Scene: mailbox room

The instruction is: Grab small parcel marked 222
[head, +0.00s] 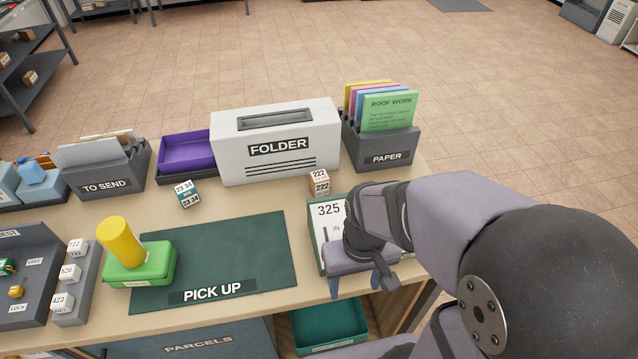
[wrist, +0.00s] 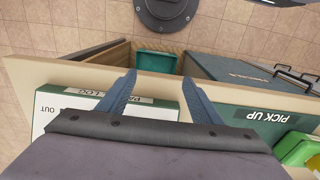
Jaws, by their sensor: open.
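The small parcel marked 222 (head: 320,183) is a little brown and white box on the table. It stands in front of the white folder box, near the paper holder. My gripper (head: 362,287) is over the front right of the table, nearer to me than the parcel and above the sign marked 325. In the wrist view my gripper (wrist: 163,100) shows two blue fingers spread apart with nothing between them. The 222 parcel does not show in the wrist view.
A white folder box (head: 275,170) and a paper holder (head: 385,158) stand behind the parcel. Another small parcel marked 23 34 (head: 187,194) lies to its left. The green pick up mat (head: 215,258) is mostly bare, with a green and yellow stamp (head: 138,265) at its left.

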